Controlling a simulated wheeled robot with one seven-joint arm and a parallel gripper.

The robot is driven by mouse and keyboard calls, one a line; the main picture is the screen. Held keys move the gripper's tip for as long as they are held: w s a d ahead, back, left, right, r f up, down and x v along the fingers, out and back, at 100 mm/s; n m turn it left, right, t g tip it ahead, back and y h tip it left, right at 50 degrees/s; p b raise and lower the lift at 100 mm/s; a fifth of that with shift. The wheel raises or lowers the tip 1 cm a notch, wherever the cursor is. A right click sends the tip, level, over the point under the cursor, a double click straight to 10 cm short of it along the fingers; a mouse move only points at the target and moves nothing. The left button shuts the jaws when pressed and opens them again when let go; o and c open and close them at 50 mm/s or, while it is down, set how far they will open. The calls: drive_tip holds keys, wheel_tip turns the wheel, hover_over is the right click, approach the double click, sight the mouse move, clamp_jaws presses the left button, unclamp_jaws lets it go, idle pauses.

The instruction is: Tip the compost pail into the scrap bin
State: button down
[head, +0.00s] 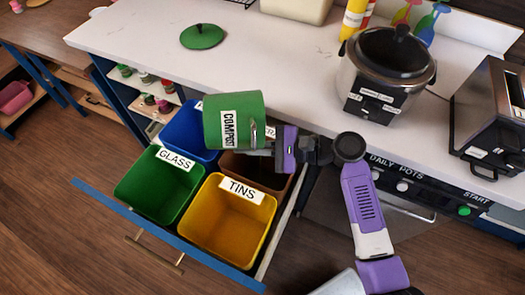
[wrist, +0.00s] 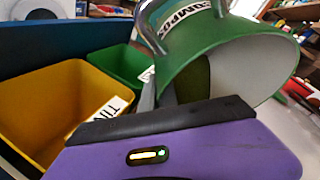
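The green compost pail (head: 212,125) is held in the air above the open bin drawer. It lies tipped over, with its label running up and down in the head view. In the wrist view, the pail (wrist: 225,50) shows its pale inside and its mouth turned to the right; no contents can be made out. My gripper (head: 262,150) reaches in from the right and appears shut on the pail's metal handle; its fingertips are partly hidden. The brown scrap bin (head: 262,174) sits at the drawer's back right, below my gripper. Its label is mostly covered by the pail and gripper.
The drawer also holds a blue bin (head: 185,130), a green glass bin (head: 150,190) and a yellow tins bin (head: 225,230). A green lid (head: 203,36) lies on the white counter (head: 280,60). A steel pot (head: 385,75) and a toaster (head: 490,120) stand to the right.

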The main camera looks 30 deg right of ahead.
sight(248, 141)
drive_tip(key=shift+s+d+r+t+y, duration=0.1)
drive_tip(key=shift+r+t+y, duration=0.15)
drive_tip(key=shift+r, duration=0.25)
drive_tip(key=shift+d+r+t+y, duration=0.15)
drive_tip(key=shift+r+y, duration=0.15)
drive_tip(key=shift+r, duration=0.2)
drive_tip(key=shift+s+d+r+t+y, duration=0.1)
drive_tip(key=shift+r+t+y, duration=0.15)
drive_tip(key=shift+r, duration=0.25)
idle(1.8)
drive_tip(key=shift+d+r+m+t+y+b, duration=0.3)
drive_tip(key=shift+m+t+y+b, duration=0.35)
drive_tip(key=shift+b, duration=0.65)
idle(1.2)
drive_tip(key=shift+s+d+r+t+y+b, duration=0.1)
drive_tip(key=shift+d+r+t+y+b, duration=0.1)
drive_tip(key=shift+r+t+y+b, duration=0.15)
drive_tip(key=shift+s+d+r+t+y+b, duration=0.1)
drive_tip(key=shift+d+r+t+y+b, duration=0.1)
drive_tip(key=shift+r, duration=0.25)
idle(0.8)
drive_tip(key=shift+d+m+y+b, duration=0.1)
drive_tip(key=shift+m+y+b, duration=0.2)
drive_tip(key=shift+b, duration=0.2)
